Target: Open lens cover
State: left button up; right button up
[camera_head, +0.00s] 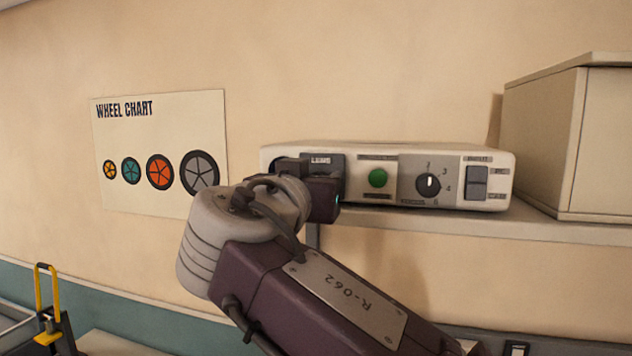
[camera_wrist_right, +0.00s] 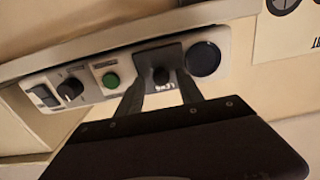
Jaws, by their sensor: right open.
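A white control box (camera_head: 400,155) stands on the wall shelf. Its dark square lens cover (camera_wrist_right: 172,52) carries a small black knob (camera_wrist_right: 160,74) and a LENS label. In the wrist view a dark blue round lens (camera_wrist_right: 203,58) shows uncovered beside the cover plate. My right gripper (camera_wrist_right: 160,84) is open, its fingers on either side of the knob; I cannot tell whether they touch the box. My left gripper is not in view.
The box also has a green button (camera_head: 378,178), a numbered dial (camera_head: 428,183) and a rocker switch (camera_head: 476,183). A beige cabinet (camera_head: 570,140) stands at the right on the shelf (camera_head: 540,228). A wheel chart (camera_head: 150,130) hangs on the wall at left.

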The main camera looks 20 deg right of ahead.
jog(key=b+v, duration=0.3)
jog(key=v, duration=0.6)
